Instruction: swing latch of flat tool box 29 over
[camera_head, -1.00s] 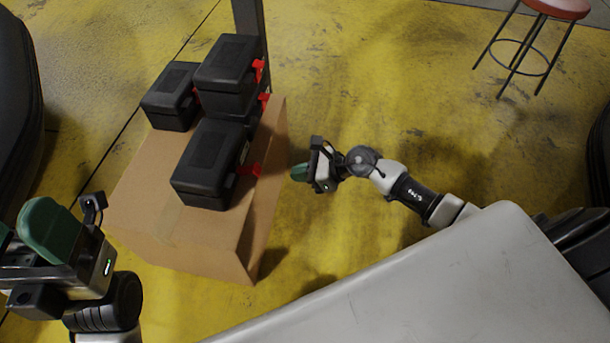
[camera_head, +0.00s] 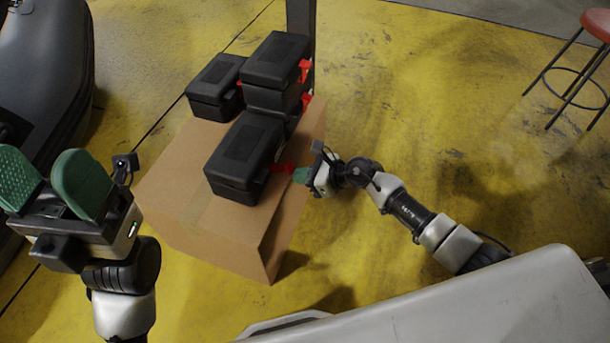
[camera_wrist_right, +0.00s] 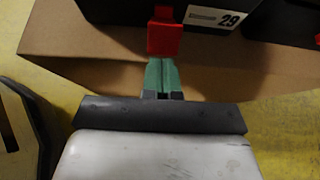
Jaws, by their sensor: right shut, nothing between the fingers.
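Flat tool box 29 (camera_head: 246,150) is a black case lying closed on the cardboard box, in front of the other cases. Its label "29" shows in the right wrist view on the black case wall (camera_wrist_right: 262,12). Its red latch (camera_head: 284,167) sticks out from the right side and also shows in the right wrist view (camera_wrist_right: 164,35). My right gripper (camera_head: 302,175) is shut and empty, its green fingertips at the latch's outer end. In the right wrist view its fingers (camera_wrist_right: 160,75) reach the latch's lower edge; whether they touch I cannot tell. My left gripper (camera_head: 55,185) is open and empty at the left.
The cardboard box (camera_head: 240,235) carries the cases. Behind box 29 stand two stacked black cases (camera_head: 277,60) with red latches, and another case (camera_head: 215,85) to their left. A dark post (camera_head: 300,20) rises behind. A red stool (camera_head: 597,25) stands far right on open yellow floor.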

